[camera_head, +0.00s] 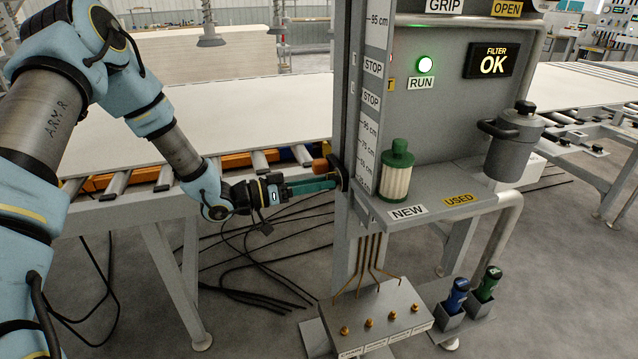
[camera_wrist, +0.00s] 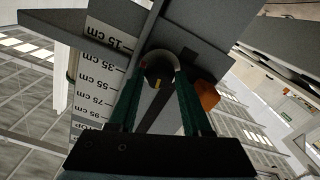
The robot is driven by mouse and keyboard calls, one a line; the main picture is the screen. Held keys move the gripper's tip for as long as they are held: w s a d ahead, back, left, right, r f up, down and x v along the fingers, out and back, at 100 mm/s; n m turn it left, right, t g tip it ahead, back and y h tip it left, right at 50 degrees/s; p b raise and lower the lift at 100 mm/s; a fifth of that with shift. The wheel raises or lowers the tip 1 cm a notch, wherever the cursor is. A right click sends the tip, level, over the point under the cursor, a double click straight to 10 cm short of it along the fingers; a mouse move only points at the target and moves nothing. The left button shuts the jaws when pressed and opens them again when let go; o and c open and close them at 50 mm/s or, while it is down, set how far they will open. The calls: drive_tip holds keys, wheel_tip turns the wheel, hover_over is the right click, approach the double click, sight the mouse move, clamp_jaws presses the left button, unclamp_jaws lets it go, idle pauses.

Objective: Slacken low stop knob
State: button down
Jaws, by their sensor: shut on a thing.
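My gripper (camera_head: 330,184) reaches right from the arm, its green fingers against the side of the grey column (camera_head: 348,120). In the wrist view my gripper (camera_wrist: 161,78) is shut on a dark round knob (camera_wrist: 157,70) with a small yellow mark. The fingers lie on either side of it and hide part of it. The knob sits near the low end of the white scale (camera_wrist: 102,75), around its 15 and 35 cm marks. In the head view the fingertips and column mostly hide the knob.
An orange block (camera_head: 320,166) sits just above my fingers. A shelf (camera_head: 440,205) right of the column bears a green-capped filter (camera_head: 397,172). A valve box (camera_head: 380,318) stands below, and a conveyor (camera_head: 230,125) lies behind. Black cables (camera_head: 265,255) trail on the floor.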

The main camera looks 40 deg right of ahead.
drive_tip(key=shift+n, duration=0.6)
drive_tip(key=shift+c, duration=1.7)
unclamp_jaws()
drive_tip(key=b+v, duration=0.2)
drive_tip(key=v, duration=0.9)
drive_tip(key=shift+b, duration=0.4)
drive_tip(key=shift+d, duration=0.1)
